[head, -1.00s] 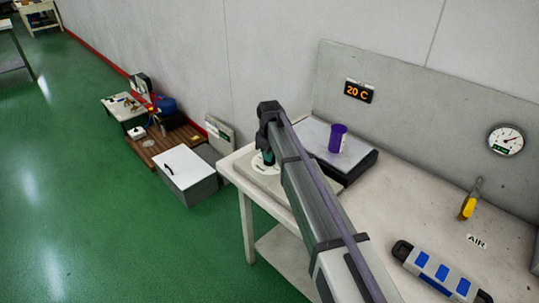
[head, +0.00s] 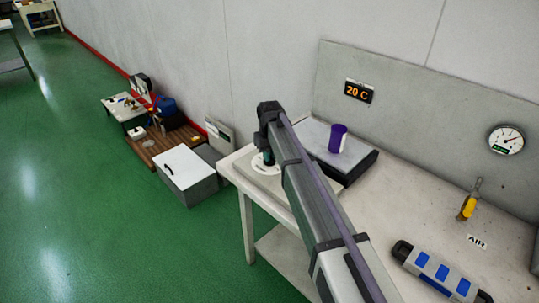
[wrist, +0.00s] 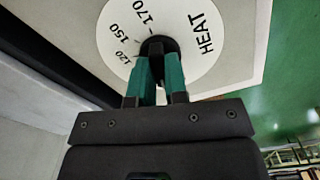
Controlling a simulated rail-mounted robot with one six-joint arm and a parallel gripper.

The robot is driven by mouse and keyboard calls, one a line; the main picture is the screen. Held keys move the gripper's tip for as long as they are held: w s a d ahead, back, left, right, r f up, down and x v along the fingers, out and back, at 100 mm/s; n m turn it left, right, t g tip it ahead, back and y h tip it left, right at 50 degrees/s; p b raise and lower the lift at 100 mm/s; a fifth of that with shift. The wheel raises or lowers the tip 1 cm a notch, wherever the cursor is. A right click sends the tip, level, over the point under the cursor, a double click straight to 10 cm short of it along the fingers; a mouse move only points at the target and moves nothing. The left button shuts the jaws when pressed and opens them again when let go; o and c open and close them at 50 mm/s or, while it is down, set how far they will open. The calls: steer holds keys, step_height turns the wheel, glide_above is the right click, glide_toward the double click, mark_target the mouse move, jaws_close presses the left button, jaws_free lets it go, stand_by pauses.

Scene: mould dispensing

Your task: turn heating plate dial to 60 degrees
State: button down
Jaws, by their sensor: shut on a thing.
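The heating plate dial is a dark round knob (wrist: 157,45) in the middle of a white scale disc (wrist: 190,20). In the wrist view the disc shows 120, 150, 170 and the word HEAT. My gripper (wrist: 159,62) is shut on the knob with its green fingers, which hide part of it. In the head view my arm covers most of the dial. The heating plate (head: 322,140) is a flat slab with a dark side, with a purple cup (head: 337,138) standing on it. The display (head: 359,91) on the back panel reads 20 C.
A grey and blue case (head: 436,271) lies on the bench (head: 405,205). A grey box (head: 186,176) stands on the green floor at left.

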steer(key=shift+m, duration=1.1)
steer(key=c, duration=1.1)
jaws_free()
steer(key=shift+c, duration=0.2)
step_height(320, 180, up, 11)
steer(key=p, duration=1.1)
steer(key=shift+f, duration=0.1)
